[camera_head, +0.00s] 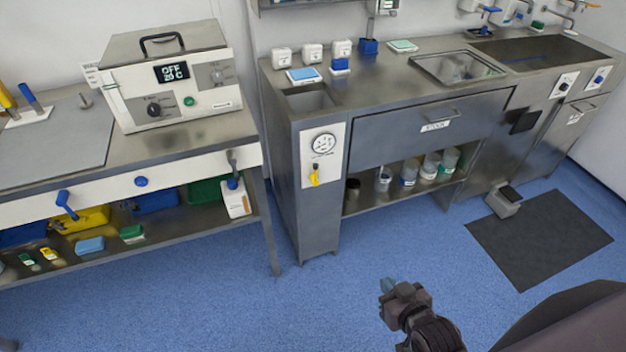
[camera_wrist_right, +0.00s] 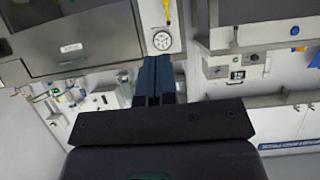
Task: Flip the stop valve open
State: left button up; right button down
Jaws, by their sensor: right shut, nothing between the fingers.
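The stop valve (camera_head: 314,174) is a small yellow lever below a round dial gauge (camera_head: 323,144), on a white panel at the left front of the grey steel counter. The lever hangs roughly downward. In the right wrist view, which is upside down, the yellow valve lever (camera_wrist_right: 167,13) shows at the top edge, partly cut off, with the gauge (camera_wrist_right: 162,40) under it. My right gripper (camera_head: 387,285) is shut and empty, over the blue floor in front of the counter, well apart from the valve. Its fingers also show in the wrist view (camera_wrist_right: 154,80). My left gripper is out of view.
A grey drawer (camera_head: 432,130) and an open shelf with several jars lie right of the panel. A bench (camera_head: 150,165) with a heater box (camera_head: 165,80) and levers along its front stands left. A dark mat (camera_head: 540,237) lies right; the floor before the panel is clear.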

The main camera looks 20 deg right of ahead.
jog(key=w+a+m+t+h+b, duration=0.1)
jog(key=w+a+m+t+b, duration=0.3)
jog(key=w, duration=0.6)
jog(key=w+a+m+t+h+b, duration=0.1)
jog(key=w+a+m+t+b, duration=0.15)
jog(key=w+m+b, duration=0.6)
pick_arm(q)
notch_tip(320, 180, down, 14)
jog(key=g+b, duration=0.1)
jog(key=b, duration=0.2)
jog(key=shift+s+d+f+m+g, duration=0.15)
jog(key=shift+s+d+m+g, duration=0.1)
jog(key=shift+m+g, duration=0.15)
pick_arm(e)
jog(key=w+a+f+m+g+h, duration=0.2)
jog(key=w+f+m+h, duration=0.2)
jog(key=w+m, duration=0.2)
jog(key=w+a+f+m+g+h, duration=0.2)
jog(key=w+f+m+h, duration=0.1)
jog(key=w+m, duration=0.3)
jog(key=shift+w+f+h, duration=0.4)
jog(key=shift+w+f, duration=0.1)
jog(key=shift+w, duration=0.35)
